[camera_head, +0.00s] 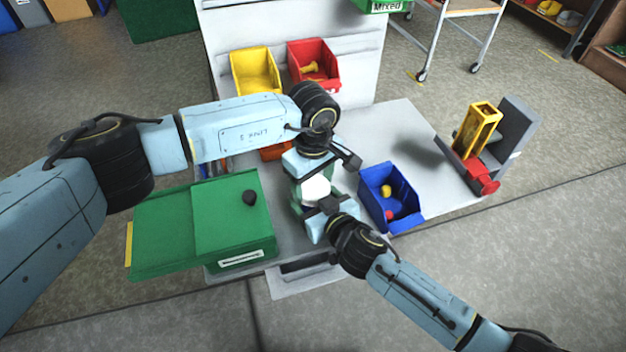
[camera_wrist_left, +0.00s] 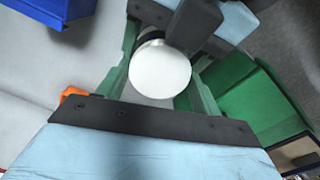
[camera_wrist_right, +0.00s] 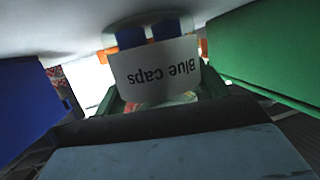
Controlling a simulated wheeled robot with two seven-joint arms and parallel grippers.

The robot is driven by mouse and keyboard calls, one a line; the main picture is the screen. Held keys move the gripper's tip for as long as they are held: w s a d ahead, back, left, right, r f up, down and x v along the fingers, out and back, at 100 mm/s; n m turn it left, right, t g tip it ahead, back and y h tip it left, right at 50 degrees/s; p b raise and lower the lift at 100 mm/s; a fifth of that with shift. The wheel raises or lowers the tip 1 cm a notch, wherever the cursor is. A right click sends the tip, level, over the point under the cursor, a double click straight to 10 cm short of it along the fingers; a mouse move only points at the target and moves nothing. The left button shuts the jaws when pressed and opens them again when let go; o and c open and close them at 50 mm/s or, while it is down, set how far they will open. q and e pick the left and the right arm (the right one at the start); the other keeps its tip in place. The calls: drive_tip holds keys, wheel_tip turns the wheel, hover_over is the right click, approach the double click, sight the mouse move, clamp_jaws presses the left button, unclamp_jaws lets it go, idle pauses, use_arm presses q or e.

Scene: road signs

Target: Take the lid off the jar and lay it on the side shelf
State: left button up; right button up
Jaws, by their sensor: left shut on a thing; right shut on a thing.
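The jar (camera_wrist_right: 160,75) stands on the grey bench and shows in the right wrist view with an upside-down "Blue Caps" label and blue pieces inside. Its round white lid (camera_head: 315,188) is on top, and it also shows in the left wrist view (camera_wrist_left: 160,70). My left gripper (camera_head: 312,180) comes from above and is shut on the lid, with green pads on either side. My right gripper (camera_head: 322,208) comes from the front right and is shut on the jar below. The grippers hide much of the jar. I cannot tell which surface is the side shelf.
A green box with a flat top (camera_head: 225,222) and a black knob (camera_head: 249,197) is left of the jar. A blue bin (camera_head: 407,212) stands close on the right. Yellow (camera_head: 240,72) and red (camera_head: 330,62) bins are behind. A yellow-and-red device (camera_head: 482,130) is far right.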

use_arm(q)
drive_tip(key=n, duration=0.6)
drive_tip(key=shift+n, duration=0.3)
drive_tip(key=o, duration=1.1)
drive_tip(key=shift+r, duration=0.1)
